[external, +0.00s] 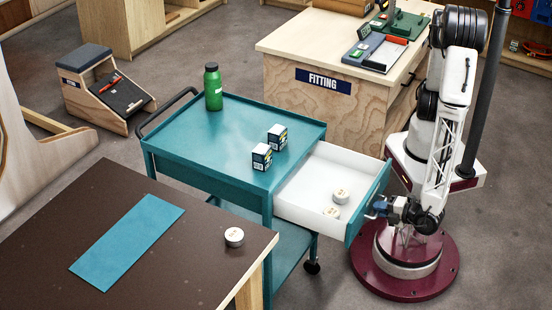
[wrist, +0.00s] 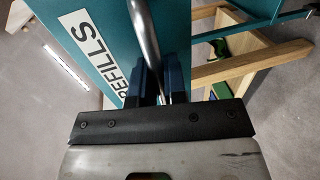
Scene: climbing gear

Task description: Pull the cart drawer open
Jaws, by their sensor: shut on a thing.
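The teal cart (external: 225,140) stands in the middle of the external view. Its drawer (external: 320,185), white inside with a teal front, is pulled well out on the right side. Two round white tins (external: 331,212) lie inside it. My gripper (external: 378,209) is at the outer face of the drawer front. In the wrist view my gripper's blue fingers (wrist: 161,84) are shut on the metal bar handle (wrist: 145,35). The teal drawer front (wrist: 100,25) with a "REFILLS" label lies just beyond. The fingertips' contact is partly hidden.
A green bottle (external: 213,87) and two small boxes (external: 270,147) stand on the cart top. A dark table (external: 90,235) with a teal mat (external: 128,246) and a tin (external: 234,237) is at front left. The fitting bench (external: 300,107) stands behind the drawer.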

